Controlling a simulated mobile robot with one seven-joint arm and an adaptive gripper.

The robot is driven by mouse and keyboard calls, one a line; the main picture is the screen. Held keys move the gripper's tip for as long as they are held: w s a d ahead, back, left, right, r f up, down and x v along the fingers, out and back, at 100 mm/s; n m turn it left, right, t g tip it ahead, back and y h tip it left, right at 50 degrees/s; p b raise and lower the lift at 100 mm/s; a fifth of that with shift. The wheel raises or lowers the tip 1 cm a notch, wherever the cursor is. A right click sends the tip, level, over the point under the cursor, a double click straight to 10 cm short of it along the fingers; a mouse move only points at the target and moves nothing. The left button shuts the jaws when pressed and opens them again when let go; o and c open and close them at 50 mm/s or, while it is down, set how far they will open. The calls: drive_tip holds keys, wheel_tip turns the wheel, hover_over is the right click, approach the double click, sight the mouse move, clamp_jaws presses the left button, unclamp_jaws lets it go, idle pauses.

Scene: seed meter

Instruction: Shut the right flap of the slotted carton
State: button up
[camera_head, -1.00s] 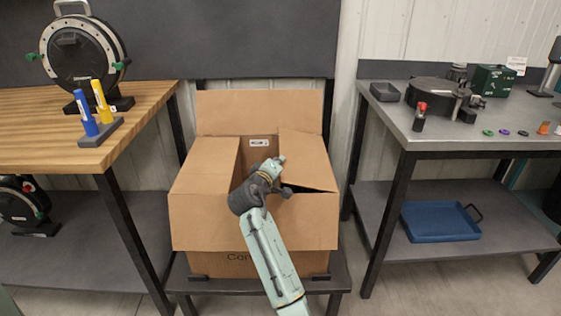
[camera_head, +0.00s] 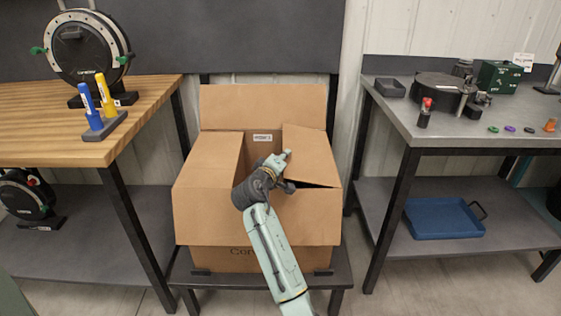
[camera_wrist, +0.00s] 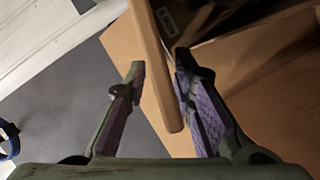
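The brown slotted carton (camera_head: 256,222) stands on a low dark stand between two benches. Its right flap (camera_head: 310,155) slopes over the right part of the opening, with a dark gap under its front edge. The left flap (camera_head: 208,160) also lies partly inward, the back flap (camera_head: 262,107) stands up, and the front flap hangs down outside. My gripper (camera_head: 286,158) is at the right flap's inner edge. In the wrist view, my gripper (camera_wrist: 163,92) is open, with a cardboard panel edge (camera_wrist: 152,60) between its purple-padded fingers. The panel is close to the right finger, with a gap to the left one.
A wooden bench (camera_head: 150,90) is on the left with a reel and two pens. A grey metal bench (camera_head: 455,135) is on the right, with a blue tray (camera_head: 443,218) on its lower shelf. Narrow floor gaps flank the carton.

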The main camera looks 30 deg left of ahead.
drive_tip(key=v, duration=1.2)
drive_tip(key=shift+c, duration=0.3)
